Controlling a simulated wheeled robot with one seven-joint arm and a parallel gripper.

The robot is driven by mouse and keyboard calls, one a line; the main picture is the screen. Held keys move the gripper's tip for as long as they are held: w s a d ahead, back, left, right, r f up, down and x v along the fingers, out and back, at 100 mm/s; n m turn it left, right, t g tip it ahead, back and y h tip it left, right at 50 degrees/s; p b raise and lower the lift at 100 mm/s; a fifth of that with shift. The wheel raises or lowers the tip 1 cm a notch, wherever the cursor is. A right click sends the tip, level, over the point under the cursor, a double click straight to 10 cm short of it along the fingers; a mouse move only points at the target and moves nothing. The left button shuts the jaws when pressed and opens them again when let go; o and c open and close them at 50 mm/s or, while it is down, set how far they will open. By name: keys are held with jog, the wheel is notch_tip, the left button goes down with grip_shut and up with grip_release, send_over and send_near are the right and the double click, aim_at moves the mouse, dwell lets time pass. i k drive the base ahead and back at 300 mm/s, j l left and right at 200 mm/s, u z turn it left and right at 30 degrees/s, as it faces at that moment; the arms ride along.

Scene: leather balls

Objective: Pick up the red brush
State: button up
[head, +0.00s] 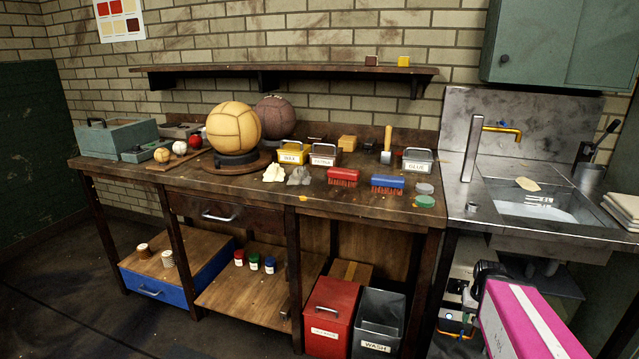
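The red brush (343,175) lies bristles down on the wooden workbench (240,185), near its front edge and right of the middle. It has a red block top and reddish bristles. A blue brush (387,181) with red bristles lies just to its right, a small gap apart. My arm shows at the lower right, low in front of the sink and well away from the red brush. I cannot make out the fingers of my gripper, and nothing touches the red brush.
Behind the brushes stand labelled tins (325,155) and an upright wooden-handled tool (387,145). Round lids (425,201) lie to the right. A large tan ball (233,127) rests on a stand to the left. A metal sink (540,208) adjoins the bench.

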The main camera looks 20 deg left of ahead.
aim_at(341, 177)
jog(key=u, duration=0.35)
jog(key=j+u, duration=0.15)
jog(key=u, duration=0.6)
jog(key=k+j+z, duration=0.1)
